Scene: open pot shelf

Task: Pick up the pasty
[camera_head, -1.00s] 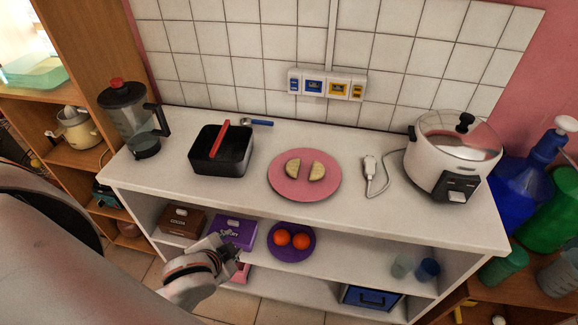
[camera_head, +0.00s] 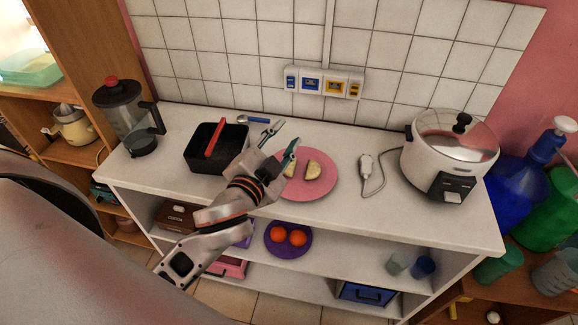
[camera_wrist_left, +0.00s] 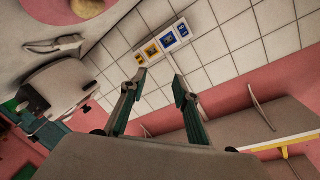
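Two pale, half-round pasties lie on a pink plate (camera_head: 306,192) on the white counter. The right pasty (camera_head: 313,169) is fully visible in the head view. The left pasty (camera_head: 289,171) is partly hidden behind my left gripper (camera_head: 284,138). That gripper is open and empty, its fingers spread, above the counter at the plate's left edge. In the left wrist view its open fingers (camera_wrist_left: 160,74) point toward the wall tiles. One pasty (camera_wrist_left: 88,7) and part of the plate (camera_wrist_left: 48,12) show there at the top left. My right gripper is not in view.
A black pan (camera_head: 213,157) with a red handle stands left of the plate. A blender (camera_head: 128,115) is farther left. A white plug with cable (camera_head: 367,166) and a rice cooker (camera_head: 449,155) stand right. A purple plate with oranges (camera_head: 288,236) is on the shelf below.

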